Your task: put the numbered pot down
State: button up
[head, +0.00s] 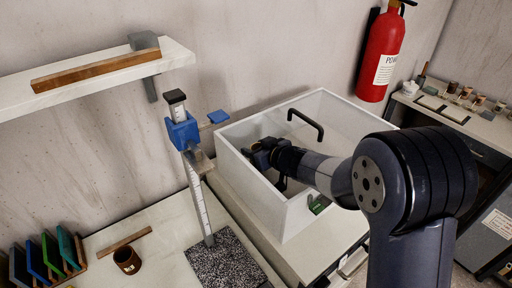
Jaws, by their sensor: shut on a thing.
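My gripper (262,154) is over the left side of an open white box (232,163), near its left wall. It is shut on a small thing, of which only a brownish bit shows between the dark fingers. This fits the numbered pot, but its shape and any number are hidden. Whether it touches the box cannot be told. A different small brown pot (127,262) with a pale mark stands upright on the table at the lower left, apart from my gripper.
A height gauge (190,140) with blue parts stands on a speckled plate (226,262) left of the box. A black handle (306,122) rises at the box's back. Coloured tiles (50,257) stand at the lower left. Several small pots (466,92) sit on the right counter.

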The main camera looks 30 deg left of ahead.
jog(key=o, duration=1)
jog(key=shift+r, duration=0.15)
jog(key=shift+r, duration=0.35)
jog(key=shift+s+d+r, duration=0.1)
jog(key=shift+d+r, duration=0.15)
jog(key=shift+r, duration=0.05)
jog(key=v, duration=0.7)
jog(key=shift+f, duration=0.1)
jog(key=shift+a, duration=0.1)
